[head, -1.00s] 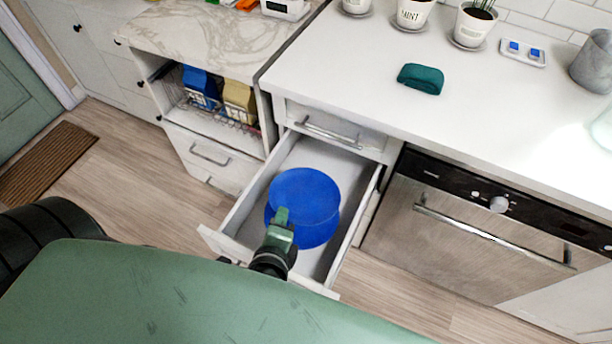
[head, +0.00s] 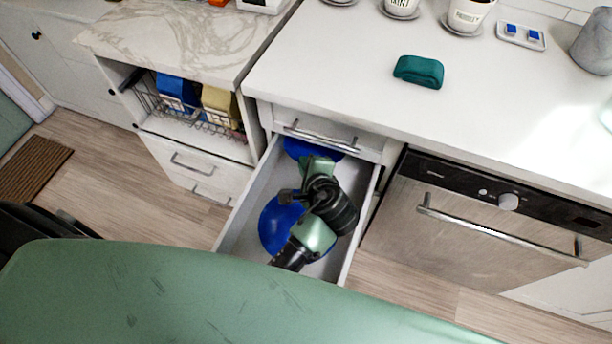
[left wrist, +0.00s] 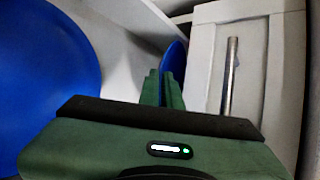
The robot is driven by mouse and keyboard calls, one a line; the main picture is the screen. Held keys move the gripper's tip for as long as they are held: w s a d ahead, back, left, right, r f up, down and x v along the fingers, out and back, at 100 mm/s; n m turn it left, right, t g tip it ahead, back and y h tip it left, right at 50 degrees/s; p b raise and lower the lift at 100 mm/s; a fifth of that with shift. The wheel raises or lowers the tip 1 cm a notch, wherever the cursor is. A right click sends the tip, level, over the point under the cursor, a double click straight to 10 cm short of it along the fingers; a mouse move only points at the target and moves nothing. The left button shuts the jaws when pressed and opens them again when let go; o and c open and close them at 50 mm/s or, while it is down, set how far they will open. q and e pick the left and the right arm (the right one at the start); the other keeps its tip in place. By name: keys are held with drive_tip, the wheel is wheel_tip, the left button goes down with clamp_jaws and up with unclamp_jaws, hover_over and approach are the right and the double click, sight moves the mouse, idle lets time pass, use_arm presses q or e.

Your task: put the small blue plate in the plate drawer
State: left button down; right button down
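The open plate drawer (head: 243,208) juts out below the counter. One blue plate (head: 272,228) lies in its front part, partly hidden under my left arm. It also shows large at the left of the left wrist view (left wrist: 45,75). The small blue plate (head: 296,149) is at the back of the drawer, its far side hidden beneath the drawer front above. My left gripper (head: 318,163) is shut on its near edge. In the left wrist view the small plate (left wrist: 174,58) shows nearly edge-on at the fingertips. My right gripper is not in view.
A closed upper drawer with a bar handle (head: 318,138) overhangs the back. A dishwasher (head: 470,235) stands right, an open shelf with a wire basket (head: 190,112) left. A teal cloth-like item (head: 419,71) lies on the counter.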

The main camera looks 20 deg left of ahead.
use_arm(q)
drive_tip(key=f, duration=0.1)
drive_tip(key=w+f, duration=0.1)
drive_tip(key=f, duration=0.1)
drive_tip(key=shift+f+b, duration=0.1)
drive_tip(key=shift+b, duration=0.2)
drive_tip(key=shift+s+f, duration=0.1)
drive_tip(key=shift+f, duration=0.4)
wheel_tip(320, 180, down, 3)
drive_tip(key=shift+r+b, duration=0.1)
drive_tip(key=shift+b, duration=0.25)
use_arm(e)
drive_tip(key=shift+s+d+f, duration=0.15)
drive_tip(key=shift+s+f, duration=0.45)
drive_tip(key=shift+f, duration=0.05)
use_arm(q)
drive_tip(key=c, duration=1.6)
unclamp_jaws()
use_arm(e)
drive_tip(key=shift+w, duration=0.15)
